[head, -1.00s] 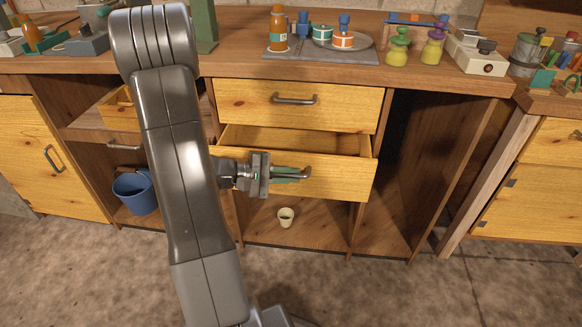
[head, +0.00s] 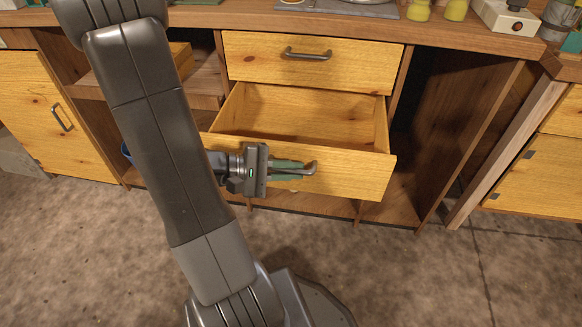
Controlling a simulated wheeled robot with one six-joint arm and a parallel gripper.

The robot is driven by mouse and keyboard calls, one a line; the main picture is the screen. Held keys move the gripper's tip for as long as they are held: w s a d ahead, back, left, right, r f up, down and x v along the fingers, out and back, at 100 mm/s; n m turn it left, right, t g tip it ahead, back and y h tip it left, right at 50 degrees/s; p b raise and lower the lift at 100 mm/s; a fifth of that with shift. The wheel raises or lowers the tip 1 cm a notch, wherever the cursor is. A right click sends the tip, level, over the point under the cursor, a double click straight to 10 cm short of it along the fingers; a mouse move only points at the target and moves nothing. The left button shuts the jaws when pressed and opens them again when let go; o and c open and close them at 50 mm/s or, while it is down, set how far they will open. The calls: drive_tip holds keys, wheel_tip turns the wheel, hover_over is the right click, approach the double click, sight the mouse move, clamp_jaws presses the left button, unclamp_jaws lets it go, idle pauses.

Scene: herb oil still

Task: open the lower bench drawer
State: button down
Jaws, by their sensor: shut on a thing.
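The lower bench drawer (head: 350,174) is pulled well out from the bench, and its bare wooden inside (head: 300,117) shows from above. My gripper (head: 290,169) is at the front of this drawer, shut on its metal handle (head: 310,168). The fingers hide most of the handle. The upper drawer (head: 310,62) just above is closed, with its own dark handle (head: 308,55) free.
Left of the drawers are open shelves and a yellow cabinet door (head: 50,115). To the right is a dark open bay (head: 430,120). The concrete floor (head: 400,270) in front is clear. Several items stand on the bench top (head: 440,30).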

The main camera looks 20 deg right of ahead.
drive_tip(key=c, duration=1.5)
unclamp_jaws()
drive_tip(key=p+v, duration=0.4)
drive_tip(key=v, duration=0.9)
drive_tip(key=shift+w+a, duration=0.1)
drive_tip(key=shift+a, duration=0.3)
drive_tip(key=shift+d, duration=0.1)
drive_tip(key=shift+b+x, duration=2)
drive_tip(key=shift+x, duration=4.8)
